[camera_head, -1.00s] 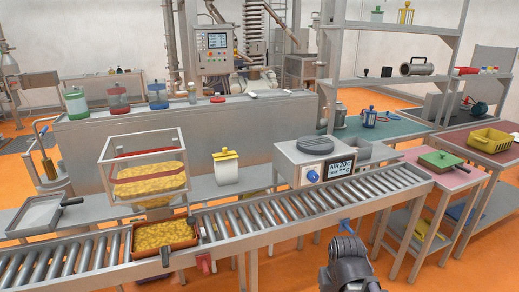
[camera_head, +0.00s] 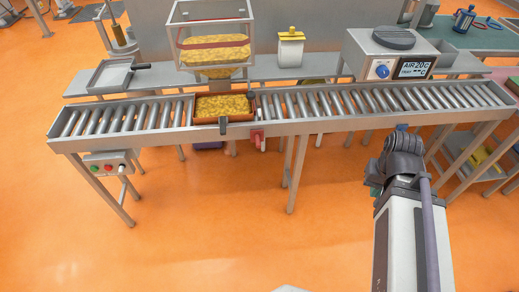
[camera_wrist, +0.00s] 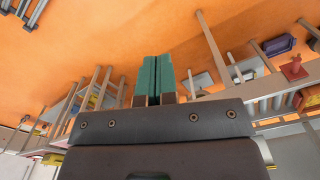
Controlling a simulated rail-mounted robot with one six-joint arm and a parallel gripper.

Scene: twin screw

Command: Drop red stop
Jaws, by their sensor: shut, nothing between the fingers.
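The red stop (camera_head: 257,138) hangs on the front rail of the roller conveyor (camera_head: 345,122), just right of the tray of yellow pieces (camera_head: 223,107). A red piece (camera_wrist: 293,70) at the right of the wrist view may be the same stop; I cannot be sure. My gripper's green fingers (camera_wrist: 153,80) are together and empty in the wrist view. In the head view my arm is at the right, in front of the conveyor, well to the right of the red stop. There its fingertips are mostly hidden.
A blue fitting (camera_head: 402,128) is on the front rail near my arm. A control box (camera_head: 108,166) with green and red buttons hangs at the conveyor's left end. A display unit (camera_head: 390,55) stands behind the rollers. The orange floor in front is clear.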

